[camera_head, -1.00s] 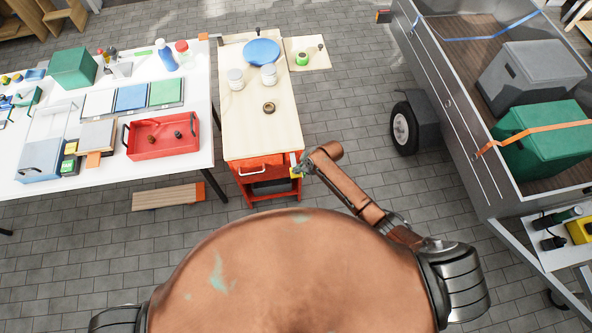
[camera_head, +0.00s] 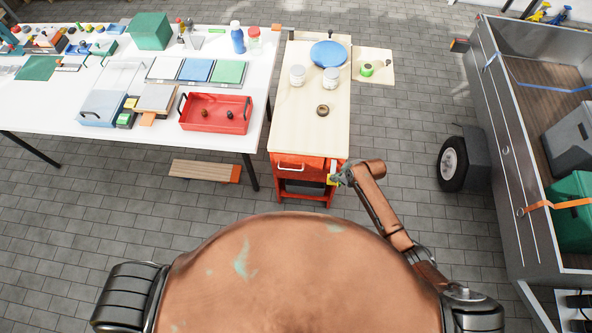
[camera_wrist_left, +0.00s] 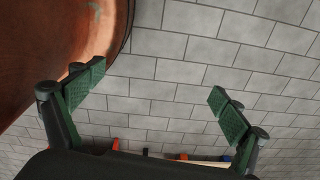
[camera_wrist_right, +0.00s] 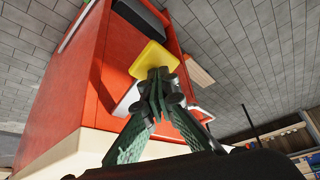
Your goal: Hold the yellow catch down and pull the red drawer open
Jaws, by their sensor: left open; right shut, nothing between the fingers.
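The red drawer (camera_head: 311,163) sits under the pale wooden top of a red cabinet, with a light handle (camera_head: 290,167) on its front. It looks shut. The yellow catch (camera_wrist_right: 153,60) is at the cabinet's front right corner; in the head view it (camera_head: 333,180) is partly covered by my right gripper (camera_head: 341,177). In the right wrist view my right gripper (camera_wrist_right: 158,78) is closed, its tips against or just at the catch; contact is hard to confirm. My left gripper (camera_wrist_left: 157,82) is open and empty above grey paving, out of the head view.
The wooden top (camera_head: 310,125) carries two white tins, a blue plate (camera_head: 328,54) and a dark ring. A white table (camera_head: 60,110) with a red tray (camera_head: 216,127) stands left. A trailer (camera_head: 530,140) stands right. The floor before the cabinet is open.

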